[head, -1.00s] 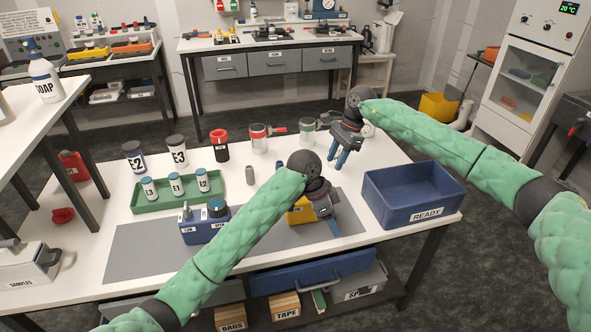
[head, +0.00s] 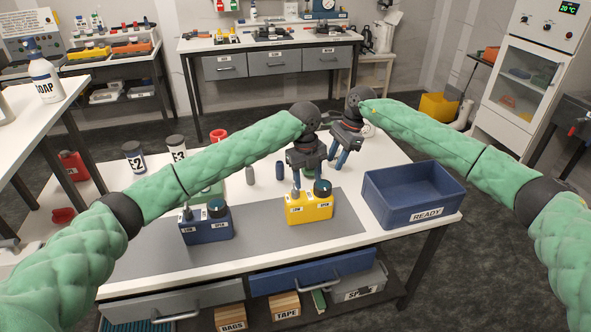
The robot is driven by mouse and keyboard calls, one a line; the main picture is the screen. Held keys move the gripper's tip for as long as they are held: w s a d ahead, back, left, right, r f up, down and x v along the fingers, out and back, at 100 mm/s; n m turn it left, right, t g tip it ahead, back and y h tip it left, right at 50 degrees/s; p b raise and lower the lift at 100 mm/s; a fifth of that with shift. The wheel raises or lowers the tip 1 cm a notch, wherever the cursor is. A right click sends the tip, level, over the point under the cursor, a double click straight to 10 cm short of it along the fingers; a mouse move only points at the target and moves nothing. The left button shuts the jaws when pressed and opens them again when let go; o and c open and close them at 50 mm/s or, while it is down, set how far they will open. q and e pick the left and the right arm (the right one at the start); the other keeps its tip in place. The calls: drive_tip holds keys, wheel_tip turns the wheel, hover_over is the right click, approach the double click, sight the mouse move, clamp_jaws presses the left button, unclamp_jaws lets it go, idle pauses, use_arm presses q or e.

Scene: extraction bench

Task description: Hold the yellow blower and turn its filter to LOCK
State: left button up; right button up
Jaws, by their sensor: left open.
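The yellow blower (head: 309,211) stands upright on the grey mat, with a dark round filter cap (head: 322,187) on its top right and small labels on its front that I cannot read for sure. My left gripper (head: 308,179) is open, pointing down just above and behind the blower's top. Its fingers overlap the blower's top edge in the picture; I cannot tell whether they touch it. My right gripper (head: 340,161) hangs over the table behind and to the right of the blower, apart from it. Its fingers look close together, and their opening is unclear.
A similar blue blower (head: 206,228) stands left on the grey mat (head: 262,225). A blue READY bin (head: 413,209) is at the right. The mat between the blowers is clear.

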use_arm(q)
drive_tip(key=w+a+m, duration=0.1)
drive_tip(key=a, duration=0.1)
drive_tip(key=w+a+m+y, duration=0.1)
drive_tip(key=w, duration=0.1)
drive_tip(key=shift+a+r+m, duration=0.1)
drive_tip(key=shift+a+m, duration=0.3)
hover_over(309, 206)
drive_tip(key=w+a, duration=0.2)
drive_tip(key=a, duration=0.3)
drive_tip(key=shift+w+d+f, duration=0.1)
drive_tip(key=shift+d+f, duration=0.05)
drive_tip(key=shift+f, duration=1.8)
drive_tip(key=shift+w+d+f, duration=0.1)
drive_tip(key=shift+f, duration=1.8)
clamp_jaws()
